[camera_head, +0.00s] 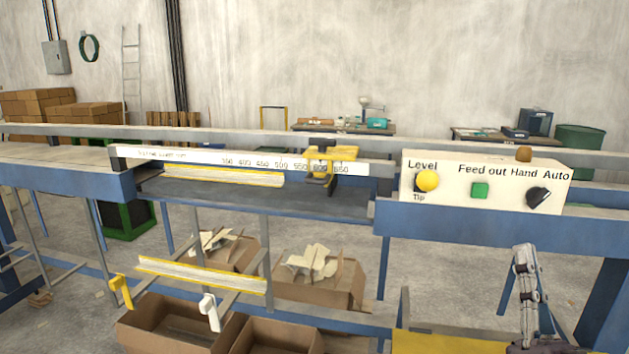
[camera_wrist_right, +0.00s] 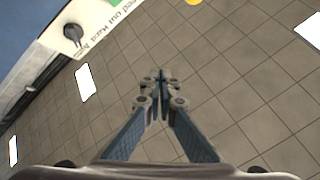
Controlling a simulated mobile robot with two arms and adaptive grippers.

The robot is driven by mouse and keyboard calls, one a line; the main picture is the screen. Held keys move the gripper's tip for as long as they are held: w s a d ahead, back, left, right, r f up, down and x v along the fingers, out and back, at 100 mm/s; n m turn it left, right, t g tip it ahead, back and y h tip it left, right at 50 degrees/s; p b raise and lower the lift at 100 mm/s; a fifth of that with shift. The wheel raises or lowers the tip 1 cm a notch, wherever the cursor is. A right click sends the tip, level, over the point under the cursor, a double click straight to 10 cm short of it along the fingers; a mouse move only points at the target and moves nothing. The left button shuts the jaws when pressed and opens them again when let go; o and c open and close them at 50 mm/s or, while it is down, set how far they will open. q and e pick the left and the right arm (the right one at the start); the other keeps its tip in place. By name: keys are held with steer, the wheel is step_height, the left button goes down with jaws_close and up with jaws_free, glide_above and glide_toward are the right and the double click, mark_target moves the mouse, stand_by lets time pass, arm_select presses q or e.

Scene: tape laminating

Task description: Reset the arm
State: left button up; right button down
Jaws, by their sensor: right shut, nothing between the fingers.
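My right gripper (camera_head: 524,252) stands upright at the lower right of the head view, in front of the blue frame and below the control panel (camera_head: 485,182). The panel carries a yellow button (camera_head: 428,181), a green button (camera_head: 480,190) and a black rotary knob (camera_head: 538,196). The knob also shows at the upper left of the wrist view (camera_wrist_right: 73,34). My left gripper is not in either view.
A blue machine frame (camera_head: 490,223) with a ruler (camera_head: 215,157) and a yellow slide (camera_head: 322,165) spans the head view. Open cardboard boxes (camera_head: 316,285) stand below it. A yellow surface (camera_head: 440,342) is left of my right gripper. Open floor lies beneath the gripper.

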steer(key=w+a+f+n+g+y, duration=0.3)
steer(key=a+f+n+g+y, duration=0.35)
steer(key=a+f, duration=0.5)
steer(key=s+a+f+n+g, duration=0.1)
steer(key=s+f+g, duration=0.15)
steer(key=f, duration=0.55)
steer(key=s+a+f+n+g, duration=0.1)
steer(key=a+f+n+g, duration=0.15)
steer(key=f, duration=0.55)
steer(key=s+d+f+g+h, duration=0.2)
steer(key=s+f+g, duration=0.4)
steer(key=s+f, duration=0.4)
steer(key=s+d+f+g+h, duration=0.2)
steer(key=s+f+g, duration=0.5)
steer(key=s, duration=0.4)
step_height(320, 180, down, 25)
steer(key=s, duration=0.2)
steer(key=s+d+f+g, duration=0.1)
steer(key=s+d+f, duration=0.1)
steer(key=s+f, duration=1.5)
steer(key=shift+s+d, duration=0.2)
steer(key=shift+d, duration=0.15)
